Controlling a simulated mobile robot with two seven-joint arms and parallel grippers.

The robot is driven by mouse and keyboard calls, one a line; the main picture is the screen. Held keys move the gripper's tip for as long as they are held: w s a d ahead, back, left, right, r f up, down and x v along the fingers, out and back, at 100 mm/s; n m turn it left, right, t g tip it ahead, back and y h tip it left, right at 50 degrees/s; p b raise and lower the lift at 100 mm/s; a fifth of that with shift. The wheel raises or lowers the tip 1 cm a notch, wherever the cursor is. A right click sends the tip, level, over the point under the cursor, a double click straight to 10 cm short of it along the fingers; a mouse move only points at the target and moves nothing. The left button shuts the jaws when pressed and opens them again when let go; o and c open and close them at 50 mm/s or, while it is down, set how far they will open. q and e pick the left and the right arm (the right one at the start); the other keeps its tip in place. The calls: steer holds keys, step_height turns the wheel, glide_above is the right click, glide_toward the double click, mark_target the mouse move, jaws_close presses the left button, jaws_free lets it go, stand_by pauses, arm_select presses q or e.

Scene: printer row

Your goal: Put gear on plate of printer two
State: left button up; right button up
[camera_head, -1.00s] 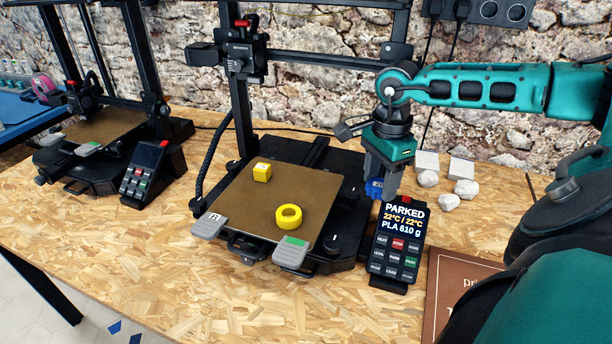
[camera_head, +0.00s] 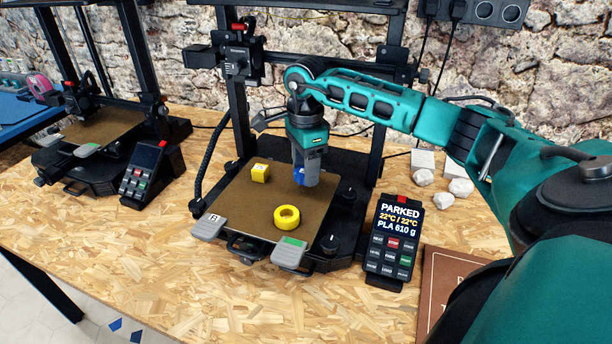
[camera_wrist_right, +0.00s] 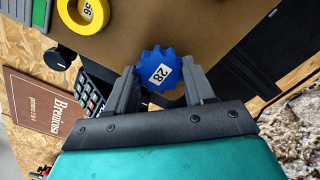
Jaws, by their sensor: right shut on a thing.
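My right gripper (camera_head: 307,178) is over the right back part of the brown plate (camera_head: 245,205) of the near printer. It is shut on a blue gear (camera_head: 298,174). In the right wrist view the gear (camera_wrist_right: 159,70) sits between the two fingertips (camera_wrist_right: 155,88) and carries a label reading 28. A yellow ring (camera_head: 287,217) and a yellow cube (camera_head: 261,172) lie on the plate. I cannot tell whether the gear touches the plate. My left gripper does not show.
A control panel (camera_head: 393,240) reading PARKED stands right of the printer. White lumps (camera_head: 441,190) lie behind it. A brown book (camera_head: 447,285) lies at the front right. Another printer (camera_head: 100,140) stands at the left.

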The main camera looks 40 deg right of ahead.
steer(key=shift+f, duration=1.55)
steer(key=o, duration=1)
steer(key=shift+f, duration=0.1)
steer(key=shift+r, duration=3.9)
